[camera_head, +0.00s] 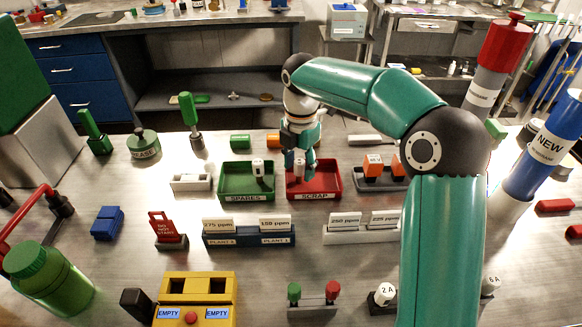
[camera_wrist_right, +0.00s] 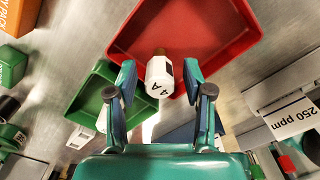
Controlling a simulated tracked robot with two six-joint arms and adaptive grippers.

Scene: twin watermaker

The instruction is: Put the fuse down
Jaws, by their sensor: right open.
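The fuse (camera_wrist_right: 160,76), a white cylinder marked 4 A with a brass-coloured end, is at the red SCRAP tray (camera_head: 326,190). In the head view the fuse (camera_head: 299,169) shows in the tray, just below the gripper. My right gripper (camera_head: 300,158) is over the tray, pointing down. In the right wrist view its two fingertips (camera_wrist_right: 160,82) stand apart on either side of the fuse, with gaps visible. Whether the fuse's lower end rests on the tray floor is hard to tell. My left gripper is not in view.
The green SPARES tray (camera_head: 230,182) stands just left, with another white fuse (camera_head: 258,167) in it. A grey rack with orange blocks (camera_head: 373,166) is close on the right. Labelled ppm holders (camera_head: 249,239) stand in front. My right arm covers part of the bench's right side.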

